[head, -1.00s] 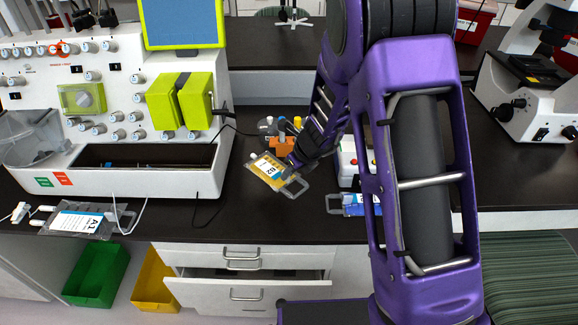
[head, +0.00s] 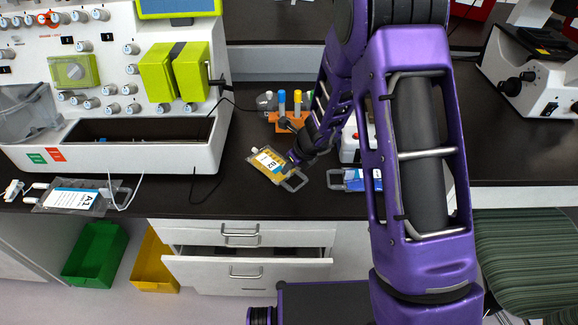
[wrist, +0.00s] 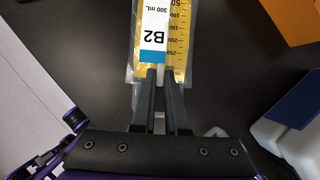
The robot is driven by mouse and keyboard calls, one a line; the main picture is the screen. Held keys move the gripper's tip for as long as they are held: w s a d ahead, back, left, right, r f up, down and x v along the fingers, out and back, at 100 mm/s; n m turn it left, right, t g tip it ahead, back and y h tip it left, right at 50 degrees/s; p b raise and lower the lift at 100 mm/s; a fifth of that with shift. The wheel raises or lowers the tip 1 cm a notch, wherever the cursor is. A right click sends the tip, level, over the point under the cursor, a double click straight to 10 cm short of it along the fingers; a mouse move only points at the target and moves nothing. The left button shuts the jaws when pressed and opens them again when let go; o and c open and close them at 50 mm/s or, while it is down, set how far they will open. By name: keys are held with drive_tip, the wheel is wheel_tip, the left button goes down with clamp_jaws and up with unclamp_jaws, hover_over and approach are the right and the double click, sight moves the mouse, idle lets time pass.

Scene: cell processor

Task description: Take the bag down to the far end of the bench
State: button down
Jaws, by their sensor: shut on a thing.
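A flat clear bag of yellow liquid, labelled B2 (head: 267,161), is over the black bench, left of my arm in the head view. It also shows in the wrist view (wrist: 179,45), where the scale and "300 mL" are readable. My gripper (wrist: 160,76) is shut on one end of this bag; in the head view my gripper (head: 291,158) is partly hidden by my own arm. Whether the bag touches the bench is hard to tell. A second bag, labelled A1 (head: 75,198), lies at the left front edge. A blue bag (head: 357,179) lies right of the gripper.
The white cell processor (head: 110,160) fills the left of the bench (head: 215,215). An orange rack with capped tubes (head: 290,124) stands behind the gripper. A microscope (head: 530,85) is at right. A drawer (head: 245,270) is open below the front edge.

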drive_tip(key=c, duration=0.9)
unclamp_jaws()
drive_tip(key=shift+o, duration=0.2)
drive_tip(key=shift+r, duration=0.1)
drive_tip(key=p+v, duration=0.3)
drive_tip(key=v, duration=1.4)
drive_tip(key=shift+d+p, duration=0.2)
drive_tip(key=shift+p, duration=0.15)
